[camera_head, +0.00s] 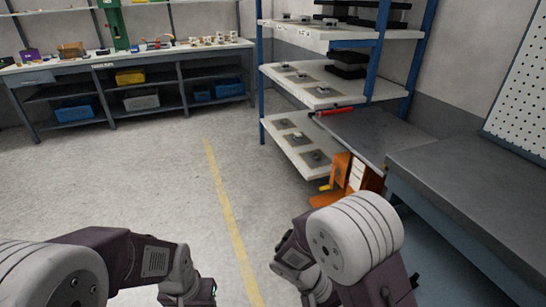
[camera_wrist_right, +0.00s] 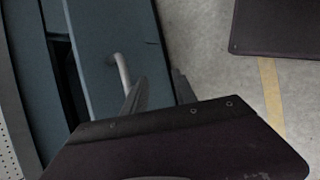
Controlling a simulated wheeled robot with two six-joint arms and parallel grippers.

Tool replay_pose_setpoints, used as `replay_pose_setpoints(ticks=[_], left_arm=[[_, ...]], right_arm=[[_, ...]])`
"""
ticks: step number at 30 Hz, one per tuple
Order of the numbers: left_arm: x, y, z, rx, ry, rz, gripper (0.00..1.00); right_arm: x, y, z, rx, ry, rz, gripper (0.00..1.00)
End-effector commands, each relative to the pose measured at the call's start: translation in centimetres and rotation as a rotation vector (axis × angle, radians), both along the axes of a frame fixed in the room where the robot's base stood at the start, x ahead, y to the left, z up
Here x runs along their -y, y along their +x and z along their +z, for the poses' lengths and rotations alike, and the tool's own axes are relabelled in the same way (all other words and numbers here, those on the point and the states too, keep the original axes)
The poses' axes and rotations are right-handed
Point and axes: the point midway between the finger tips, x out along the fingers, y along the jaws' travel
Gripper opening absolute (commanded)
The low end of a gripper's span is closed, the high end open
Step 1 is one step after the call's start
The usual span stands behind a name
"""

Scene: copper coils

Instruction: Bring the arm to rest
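My right arm (camera_head: 355,240) is folded at the bottom of the head view, in front of the grey bench. Its gripper is hidden there. In the right wrist view my right gripper (camera_wrist_right: 159,90) shows two fingers apart with a gap between them, and nothing is seen in the gap. My left arm (camera_head: 140,258) reaches in from the lower left with its forearm low over the floor. Its gripper lies below the picture edge and does not show.
A grey-topped bench (camera_head: 470,165) stands close at the right. A shelf rack (camera_head: 330,95) holds small parts on grey mats. An orange device (camera_head: 345,177) stands by its low shelf. A workbench (camera_head: 110,62) lines the back wall. The floor (camera_head: 170,190) in the middle is clear.

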Motion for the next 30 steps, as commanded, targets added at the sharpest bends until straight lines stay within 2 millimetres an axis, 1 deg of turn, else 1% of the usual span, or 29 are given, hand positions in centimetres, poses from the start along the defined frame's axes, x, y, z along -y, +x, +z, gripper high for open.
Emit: replay_pose_setpoints(ticks=[3,6,8,11,12,13,14,15,17,20,23,27,30], left_arm=[[0.0,0.0,0.0,0.0,0.0,0.0,0.49],[0.0,0.0,0.0,0.0,0.0,0.0,0.49],[0.0,0.0,0.0,0.0,0.0,0.0,0.49],[0.0,0.0,0.0,0.0,0.0,0.0,0.49],[0.0,0.0,0.0,0.0,0.0,0.0,0.49],[0.0,0.0,0.5,-0.001,0.0,0.0,0.49],[0.0,-0.1,2.7,-0.002,0.0,0.0,0.49],[0.0,0.0,4.2,-0.001,0.0,0.0,0.49],[0.0,0.0,6.1,0.001,0.0,0.0,0.49],[0.0,0.0,9.4,0.001,0.0,0.0,0.49],[0.0,0.0,13.4,0.0,0.0,0.0,0.49],[0.0,0.0,20.0,0.0,0.0,0.0,0.49],[0.0,0.0,23.7,0.001,0.0,0.0,0.49]], right_arm=[[-0.4,-1.4,0.0,0.009,0.23,-0.091,0.33],[-1.1,-1.4,0.2,0.081,0.431,-0.144,0.33],[-1.4,-1.0,0.6,0.153,0.533,-0.166,0.33],[-1.3,0.3,1.7,0.309,0.659,-0.183,0.33],[-0.9,0.9,2.3,0.381,0.691,-0.188,0.33],[-0.6,1.3,3.2,0.426,0.707,-0.187,0.33],[-0.9,1.3,5.2,0.406,0.704,-0.181,0.33],[-0.9,1.2,6.6,0.401,0.703,-0.176,0.33],[-1.0,1.3,8.5,0.399,0.703,-0.176,0.33],[-1.0,1.3,11.8,0.397,0.702,-0.175,0.33],[-1.0,1.3,15.8,0.396,0.702,-0.175,0.33],[-1.0,1.3,22.4,0.396,0.702,-0.175,0.33],[-1.0,1.3,26.0,0.395,0.702,-0.175,0.33]])
